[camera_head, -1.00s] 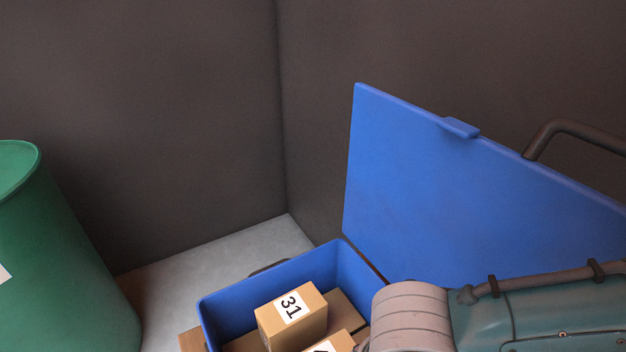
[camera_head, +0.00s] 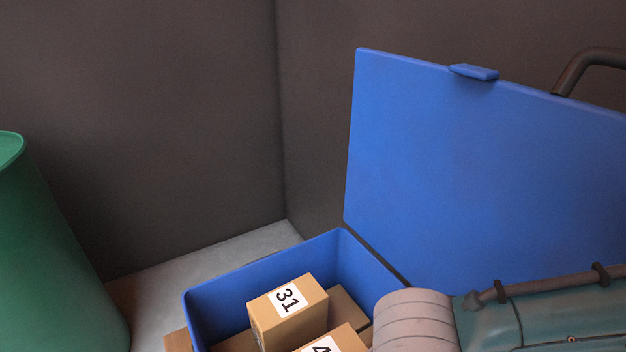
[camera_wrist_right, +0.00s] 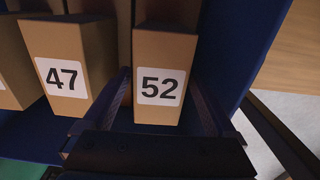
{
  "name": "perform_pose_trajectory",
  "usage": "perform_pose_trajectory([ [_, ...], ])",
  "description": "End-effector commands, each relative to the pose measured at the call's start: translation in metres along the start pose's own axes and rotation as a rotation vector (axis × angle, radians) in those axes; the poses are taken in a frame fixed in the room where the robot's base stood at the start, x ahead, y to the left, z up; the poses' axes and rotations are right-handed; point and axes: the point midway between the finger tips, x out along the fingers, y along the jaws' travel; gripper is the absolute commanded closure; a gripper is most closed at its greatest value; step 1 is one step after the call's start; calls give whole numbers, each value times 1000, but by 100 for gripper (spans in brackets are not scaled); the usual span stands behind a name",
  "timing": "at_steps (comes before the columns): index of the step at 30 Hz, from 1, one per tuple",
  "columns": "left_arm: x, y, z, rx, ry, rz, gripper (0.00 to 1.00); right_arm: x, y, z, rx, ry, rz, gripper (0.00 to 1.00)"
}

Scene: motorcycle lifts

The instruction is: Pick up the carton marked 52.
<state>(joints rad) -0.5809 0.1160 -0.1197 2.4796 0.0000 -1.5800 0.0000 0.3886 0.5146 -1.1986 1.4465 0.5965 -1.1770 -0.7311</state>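The carton marked 52 (camera_wrist_right: 160,88) is brown with a white label and stands inside the blue box, seen in the right wrist view. My right gripper (camera_wrist_right: 158,76) is open, with one finger on each side of this carton. A narrow gap shows on the right side; contact on the left cannot be told. In the head view the carton marked 52 and my right gripper are hidden or out of frame. My left gripper is in neither view.
The carton marked 47 (camera_wrist_right: 66,72) stands close to the left finger. The carton marked 31 (camera_head: 288,312) sits in the blue box (camera_head: 225,295), whose raised lid (camera_head: 480,170) stands behind. A green barrel (camera_head: 50,250) is at left. Dark walls (camera_head: 140,120) close the corner.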

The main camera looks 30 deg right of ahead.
Motion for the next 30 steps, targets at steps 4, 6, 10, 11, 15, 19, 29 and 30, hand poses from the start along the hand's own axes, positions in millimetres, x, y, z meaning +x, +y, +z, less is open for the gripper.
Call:
perform_pose_trajectory([
  [4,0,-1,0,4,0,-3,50,0,0,0,0,0,0,26],
  [6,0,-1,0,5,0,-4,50,0,0,0,0,0,0,34],
  [10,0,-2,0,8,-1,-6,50,0,0,0,0,0,0,48],
  [11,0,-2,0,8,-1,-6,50,0,0,0,0,0,0,52],
  [15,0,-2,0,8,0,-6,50,0,0,0,0,0,0,68],
  [19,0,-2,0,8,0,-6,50,0,0,0,0,0,0,82],
  [29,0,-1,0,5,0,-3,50,0,0,0,0,0,-1,100],
  [30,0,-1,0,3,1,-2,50,0,0,0,0,0,-1,100],
])
